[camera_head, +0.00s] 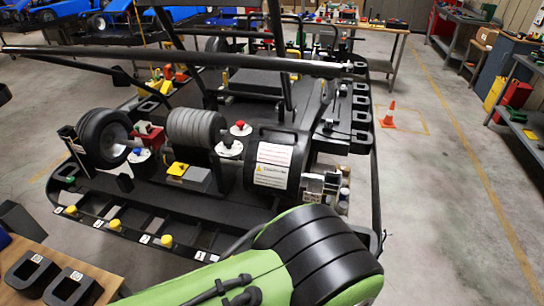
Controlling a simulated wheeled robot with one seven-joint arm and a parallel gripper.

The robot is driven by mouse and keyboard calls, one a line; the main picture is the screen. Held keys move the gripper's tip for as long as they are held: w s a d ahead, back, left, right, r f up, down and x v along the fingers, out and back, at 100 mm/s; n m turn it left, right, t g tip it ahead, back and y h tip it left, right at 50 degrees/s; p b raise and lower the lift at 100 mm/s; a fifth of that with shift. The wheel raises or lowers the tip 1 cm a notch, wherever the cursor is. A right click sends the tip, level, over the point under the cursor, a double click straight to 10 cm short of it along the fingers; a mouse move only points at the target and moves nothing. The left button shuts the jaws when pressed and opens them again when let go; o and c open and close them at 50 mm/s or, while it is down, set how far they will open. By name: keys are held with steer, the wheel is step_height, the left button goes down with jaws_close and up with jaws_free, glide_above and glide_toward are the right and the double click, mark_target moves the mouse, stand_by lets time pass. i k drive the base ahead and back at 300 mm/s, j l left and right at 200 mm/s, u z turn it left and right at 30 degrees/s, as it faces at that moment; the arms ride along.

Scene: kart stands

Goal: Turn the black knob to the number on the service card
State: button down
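My gripper is out of view; only a green and black link of my arm shows at the bottom. A black kart stand (205,205) fills the middle. On it is a black drum with a white printed label (272,165) bearing a yellow warning triangle; the text is too small to read. Small white numbered tags (145,239) line the stand's front edge. I cannot single out the black knob or the service card with certainty.
Yellow caps (115,224) sit along the front edge. A red knob (240,127) tops a white disc. Black bars cross above the stand. A wooden table (35,285) holds black blocks at bottom left.

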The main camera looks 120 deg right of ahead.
mark_target(228, 142)
steer(key=z, duration=3.6)
